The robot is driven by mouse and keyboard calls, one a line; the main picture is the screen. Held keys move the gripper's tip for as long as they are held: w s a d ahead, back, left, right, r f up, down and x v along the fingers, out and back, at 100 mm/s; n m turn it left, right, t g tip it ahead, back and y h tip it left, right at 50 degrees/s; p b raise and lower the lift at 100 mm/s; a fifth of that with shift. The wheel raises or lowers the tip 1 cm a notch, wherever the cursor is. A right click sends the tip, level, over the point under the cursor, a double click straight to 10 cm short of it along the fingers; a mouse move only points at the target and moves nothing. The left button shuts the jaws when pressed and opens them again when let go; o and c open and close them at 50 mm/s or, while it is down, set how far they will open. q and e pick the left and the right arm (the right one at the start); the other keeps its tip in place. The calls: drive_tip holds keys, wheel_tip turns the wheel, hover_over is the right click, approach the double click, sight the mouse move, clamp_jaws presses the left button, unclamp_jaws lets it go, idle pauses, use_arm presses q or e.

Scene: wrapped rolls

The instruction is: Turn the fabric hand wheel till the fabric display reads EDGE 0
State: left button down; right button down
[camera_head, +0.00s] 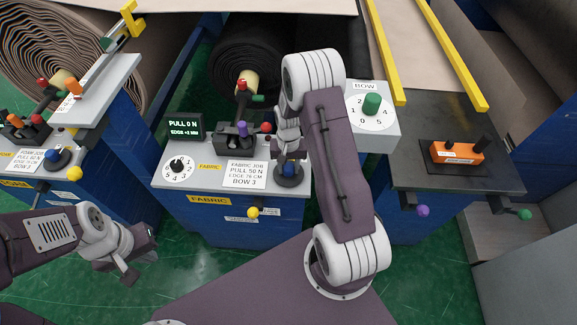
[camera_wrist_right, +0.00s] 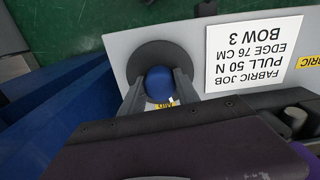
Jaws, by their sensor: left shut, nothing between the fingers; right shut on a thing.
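The fabric display (camera_head: 184,126) on the middle console reads PULL 0 N and what looks like EDGE +2 MM. A dark round wheel (camera_head: 288,180) with a blue ball knob (camera_head: 289,169) sits at the console's right front. In the right wrist view, the knob (camera_wrist_right: 159,83) stands over the dark disc (camera_wrist_right: 138,58), between the fingers. My right gripper (camera_head: 289,151) is shut on this knob from above. My left gripper (camera_head: 138,268) is shut and empty, low at the left, apart from the consoles.
The fabric console has a dial (camera_head: 179,167), a lever block (camera_head: 237,136), a job card (camera_head: 244,174) and a yellow ball (camera_head: 253,211) at its front. A bow dial (camera_head: 371,108) stands right of my arm. The foam console (camera_head: 62,150) is at the left; green floor lies between consoles.

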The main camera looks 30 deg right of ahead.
sight(289, 166)
drive_tip(key=n, duration=0.5)
drive_tip(key=shift+n+p, duration=0.3)
drive_tip(key=shift+p, duration=0.1)
idle(0.4)
drive_tip(key=c, duration=0.9)
unclamp_jaws()
drive_tip(key=shift+r, duration=0.15)
wheel_tip(289, 166, up, 9)
drive_tip(key=shift+f, duration=0.1)
